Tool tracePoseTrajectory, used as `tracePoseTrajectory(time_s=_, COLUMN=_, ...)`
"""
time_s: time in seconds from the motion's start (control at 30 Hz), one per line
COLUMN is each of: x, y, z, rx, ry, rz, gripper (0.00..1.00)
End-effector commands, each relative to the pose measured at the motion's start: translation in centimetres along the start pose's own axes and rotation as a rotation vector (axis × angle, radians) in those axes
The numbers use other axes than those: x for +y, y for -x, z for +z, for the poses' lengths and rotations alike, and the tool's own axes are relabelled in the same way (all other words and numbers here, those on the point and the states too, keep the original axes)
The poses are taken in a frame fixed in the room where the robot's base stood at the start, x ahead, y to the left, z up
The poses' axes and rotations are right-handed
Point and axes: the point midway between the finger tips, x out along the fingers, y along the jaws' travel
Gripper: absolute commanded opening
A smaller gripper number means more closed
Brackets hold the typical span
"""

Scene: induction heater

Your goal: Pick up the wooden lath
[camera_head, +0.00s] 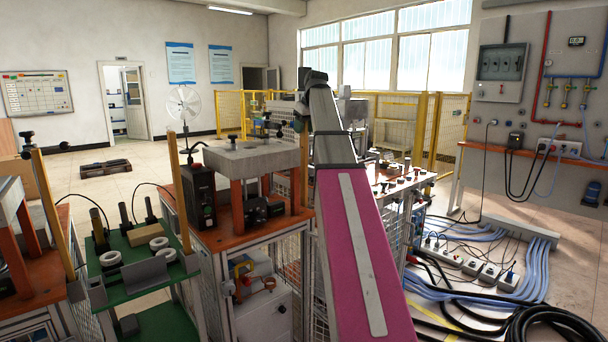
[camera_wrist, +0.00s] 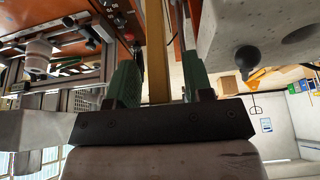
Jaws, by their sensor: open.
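In the wrist view a wooden lath (camera_wrist: 157,50) runs from the top edge down between the two green fingers of my gripper (camera_wrist: 160,75). The fingers are open on either side of it, and the lath's lower end is hidden behind the dark gripper bar. In the head view upright wooden laths stand at the orange-topped benches: one at left (camera_head: 48,210), one in the middle (camera_head: 179,190) and one (camera_head: 305,155) close beside my arm. I cannot tell for sure which of them is between my fingers. My gripper's fingers are not clear in the head view.
A grey block on orange legs (camera_head: 240,158) stands on the orange bench, with a black control box (camera_head: 197,195) beside it. A green table (camera_head: 140,262) holds white rings. Cables and hoses (camera_head: 490,290) cover the floor at right. A yellow fence (camera_head: 445,125) stands behind.

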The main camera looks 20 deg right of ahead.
Motion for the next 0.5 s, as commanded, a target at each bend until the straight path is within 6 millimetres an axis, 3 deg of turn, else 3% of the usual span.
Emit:
tracePoseTrajectory(time_s=0.2, x=0.01, y=-0.24, z=-0.03, rx=0.001, ry=0.0, rz=0.001, gripper=0.47)
tracePoseTrajectory(time_s=0.23, x=0.01, y=-0.24, z=-0.03, rx=0.001, ry=0.0, rz=0.001, gripper=0.44)
tracePoseTrajectory(time_s=0.37, x=0.0, y=-0.23, z=-0.03, rx=0.001, ry=0.0, rz=0.001, gripper=0.01)
tracePoseTrajectory(time_s=0.5, x=0.0, y=-0.21, z=-0.04, rx=0.001, ry=0.0, rz=0.0, gripper=0.0)
